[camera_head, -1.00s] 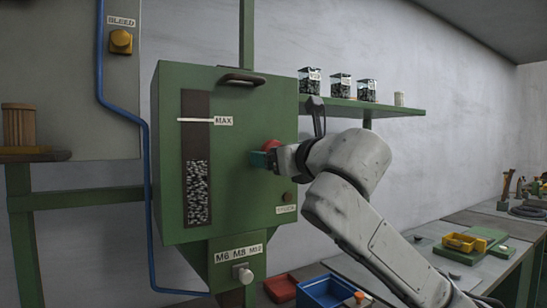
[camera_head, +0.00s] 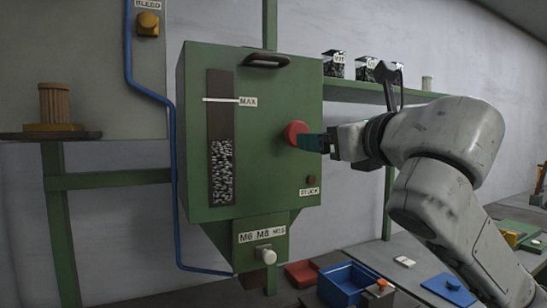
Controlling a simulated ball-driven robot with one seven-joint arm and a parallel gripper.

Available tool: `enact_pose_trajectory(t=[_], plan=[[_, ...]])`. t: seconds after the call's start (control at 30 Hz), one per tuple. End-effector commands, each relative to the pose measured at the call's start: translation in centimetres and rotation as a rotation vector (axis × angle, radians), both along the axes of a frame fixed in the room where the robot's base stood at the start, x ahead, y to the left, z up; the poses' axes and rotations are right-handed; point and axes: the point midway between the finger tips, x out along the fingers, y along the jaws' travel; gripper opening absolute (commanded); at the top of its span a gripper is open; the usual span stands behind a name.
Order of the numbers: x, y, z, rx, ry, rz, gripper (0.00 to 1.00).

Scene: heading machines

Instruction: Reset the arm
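My arm reaches in from the lower right in the head view. My gripper (camera_head: 316,143) points left at the front of the green hopper box (camera_head: 270,190). No held object is visible.
Below are a blue bin (camera_head: 345,283), a red tray (camera_head: 302,272) and a blue lid (camera_head: 449,288) on the bench. A blue pipe (camera_head: 172,150) runs left of the box.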

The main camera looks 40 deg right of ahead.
Motion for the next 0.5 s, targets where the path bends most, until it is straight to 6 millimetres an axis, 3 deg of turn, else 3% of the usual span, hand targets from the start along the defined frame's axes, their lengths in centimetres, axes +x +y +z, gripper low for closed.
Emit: enact_pose_trajectory(t=[0.3,0.37,0.5], plan=[[0.2,0.0,-0.4,0.045,-0.010,0.006,0.85],[0.5,0.0,-1.0,0.119,-0.025,0.013,0.85],[1.7,-0.1,-3.9,0.437,-0.078,0.033,0.85]])
